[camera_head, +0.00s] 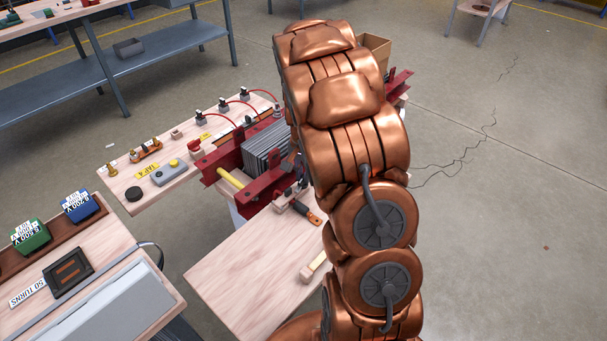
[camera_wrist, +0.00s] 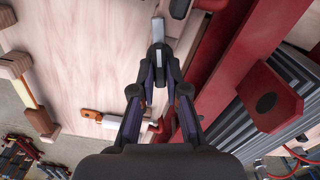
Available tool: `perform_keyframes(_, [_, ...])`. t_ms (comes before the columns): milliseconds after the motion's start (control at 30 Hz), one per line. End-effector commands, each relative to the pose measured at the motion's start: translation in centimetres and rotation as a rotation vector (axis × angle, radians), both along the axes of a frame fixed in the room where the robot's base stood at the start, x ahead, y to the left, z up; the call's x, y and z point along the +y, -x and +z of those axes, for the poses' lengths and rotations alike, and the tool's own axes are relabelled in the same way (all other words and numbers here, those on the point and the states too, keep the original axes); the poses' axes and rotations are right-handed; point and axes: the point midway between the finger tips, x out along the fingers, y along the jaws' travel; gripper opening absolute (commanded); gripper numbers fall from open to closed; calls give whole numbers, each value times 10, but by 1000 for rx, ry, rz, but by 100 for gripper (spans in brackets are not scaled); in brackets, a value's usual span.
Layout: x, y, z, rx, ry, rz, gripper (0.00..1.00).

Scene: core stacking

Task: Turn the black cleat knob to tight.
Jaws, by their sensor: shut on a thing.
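In the wrist view my gripper (camera_wrist: 158,68) has its fingers drawn together on a small dark piece with a pale stripe (camera_wrist: 158,55). It looks like the black cleat knob, but the fingers cover much of it and its setting cannot be read. A pale grey bar (camera_wrist: 158,28) sticks out just beyond it, over the wooden top. In the head view my copper-coloured arm hides most of the work spot beside the red frame (camera_head: 223,158), and the fingertips cannot be made out.
The red frame holds a stack of grey plates (camera_head: 266,146) close to my gripper. An orange-handled tool (camera_wrist: 90,115) and a wooden mallet (camera_wrist: 27,88) lie on the near wooden top (camera_head: 250,275). A black disc (camera_head: 134,193) sits on the left board.

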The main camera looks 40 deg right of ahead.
Motion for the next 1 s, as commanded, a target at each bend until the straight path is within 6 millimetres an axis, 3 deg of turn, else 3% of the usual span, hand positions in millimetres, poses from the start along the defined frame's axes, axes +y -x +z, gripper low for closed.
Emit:
perform_keyframes(400, [0,1,1,-1,0,-247,0])
perform_keyframes(1000, [0,1,1,-2,-1,-308,0])
